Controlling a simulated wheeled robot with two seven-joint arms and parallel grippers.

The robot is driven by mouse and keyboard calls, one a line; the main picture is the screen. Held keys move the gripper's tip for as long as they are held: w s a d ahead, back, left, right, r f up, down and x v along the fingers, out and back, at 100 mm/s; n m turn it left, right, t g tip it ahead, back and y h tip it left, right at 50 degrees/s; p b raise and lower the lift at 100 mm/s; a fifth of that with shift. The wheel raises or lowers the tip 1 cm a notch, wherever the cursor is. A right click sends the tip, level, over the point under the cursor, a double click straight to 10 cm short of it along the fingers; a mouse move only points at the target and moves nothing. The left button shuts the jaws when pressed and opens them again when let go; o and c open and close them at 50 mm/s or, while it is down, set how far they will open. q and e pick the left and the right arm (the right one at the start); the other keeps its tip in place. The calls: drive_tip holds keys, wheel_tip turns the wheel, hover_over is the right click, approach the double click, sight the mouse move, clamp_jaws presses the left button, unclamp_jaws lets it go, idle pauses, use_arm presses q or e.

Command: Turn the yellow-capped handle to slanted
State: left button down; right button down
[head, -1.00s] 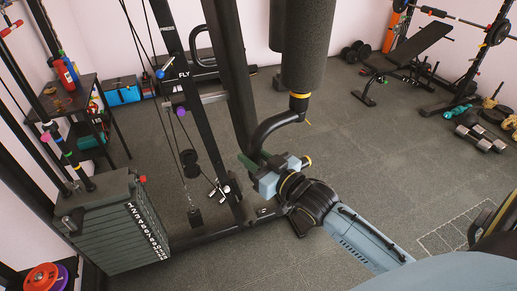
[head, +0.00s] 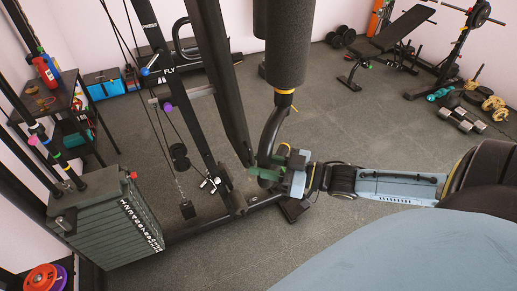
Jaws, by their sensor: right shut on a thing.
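The yellow-capped handle (head: 271,128) is a curved black bar below a thick dark roller pad (head: 287,60). A yellow ring sits at its top, under the pad, and a small yellow piece shows low beside my gripper. The bar drops down and bends slightly left. My right gripper (head: 268,171) reaches in from the right and is shut on the lower part of the handle. Its fingers and body hide the grasped part. My left gripper is not in view.
A weight stack (head: 105,222) stands at lower left. Dumbbells (head: 463,119) and a bench (head: 395,38) are at right.

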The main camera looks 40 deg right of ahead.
drive_tip(key=shift+s, duration=0.1)
idle(0.4)
drive_tip(key=c, duration=1.1)
unclamp_jaws()
drive_tip(key=shift+o, duration=0.2)
drive_tip(key=shift+s+d, duration=0.1)
drive_tip(key=p+v, duration=0.1)
drive_tip(key=v, duration=1.2)
drive_tip(key=shift+s, duration=0.15)
